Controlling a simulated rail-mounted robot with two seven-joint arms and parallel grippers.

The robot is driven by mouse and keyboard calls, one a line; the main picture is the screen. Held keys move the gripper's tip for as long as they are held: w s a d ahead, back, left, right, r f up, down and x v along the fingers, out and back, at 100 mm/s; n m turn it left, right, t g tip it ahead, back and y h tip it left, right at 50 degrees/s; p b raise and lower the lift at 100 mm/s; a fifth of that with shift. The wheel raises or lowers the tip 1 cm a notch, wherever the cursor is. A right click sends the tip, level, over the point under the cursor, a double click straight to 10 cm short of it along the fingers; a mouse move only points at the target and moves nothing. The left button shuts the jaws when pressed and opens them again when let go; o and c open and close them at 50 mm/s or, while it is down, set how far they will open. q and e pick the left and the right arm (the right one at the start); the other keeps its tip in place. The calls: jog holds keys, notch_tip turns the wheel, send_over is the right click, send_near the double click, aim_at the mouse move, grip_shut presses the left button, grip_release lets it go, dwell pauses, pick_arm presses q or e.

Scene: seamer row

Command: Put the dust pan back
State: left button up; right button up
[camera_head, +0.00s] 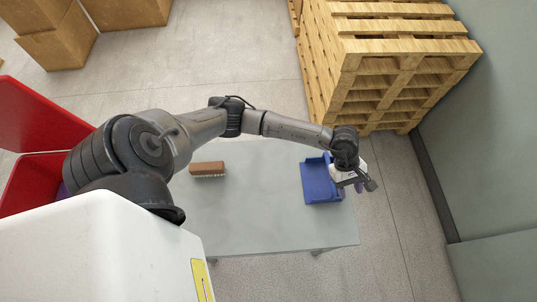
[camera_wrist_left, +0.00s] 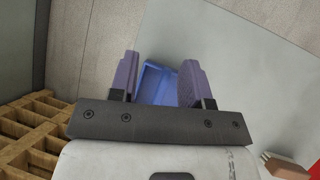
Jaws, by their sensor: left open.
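The blue dust pan (camera_head: 318,184) lies on the right end of the grey table in the head view. My left gripper (camera_head: 350,189) is open, over the right side of the pan. In the left wrist view the pan (camera_wrist_left: 159,84) shows between the two spread purple fingers of the left gripper (camera_wrist_left: 158,76). The fingers and wrist hide part of the pan. I cannot tell whether the fingers touch it. My right gripper is in neither view.
A brown brush (camera_head: 208,169) lies on the left part of the grey table (camera_head: 262,222). Stacked wooden pallets (camera_head: 395,70) stand behind the table at the right. A red bin (camera_head: 35,178) is at the left, with cardboard boxes (camera_head: 60,40) farther back. The table's middle is clear.

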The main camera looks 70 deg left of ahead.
pick_arm(q)
jog(key=s+d+r+n+t+h, duration=0.2)
jog(key=d+r+n+t+h, duration=0.4)
jog(key=d+r+n+h, duration=0.4)
notch_tip(320, 180, up, 4)
jog(key=a+r+n+t+y, duration=0.1)
jog(key=n+t+y, duration=0.2)
jog(key=n+t, duration=0.6)
jog(key=s+a+f+n+g+y, duration=0.1)
jog(key=s+a+f+n+y, duration=0.3)
jog(key=n, duration=0.5)
jog(key=s+a+f+n+g+y, duration=0.1)
jog(key=a+f+n+y, duration=0.2)
jog(key=a+n+y, duration=0.5)
jog(key=s+a+f+n+g+y, duration=0.1)
jog(key=s+f+n+y, duration=0.25)
jog(key=n, duration=0.75)
jog(key=s+f+n+g+h, duration=0.1)
jog(key=s+f+n+g, duration=0.1)
jog(key=s, duration=0.5)
jog(key=s+d+f+n+g, duration=0.1)
jog(key=s+f+n+g, duration=0.2)
jog(key=s+g, duration=0.4)
jog(key=shift+s+f+n+h, duration=0.35)
jog(key=shift+s+n, duration=0.15)
jog(key=shift+n, duration=0.1)
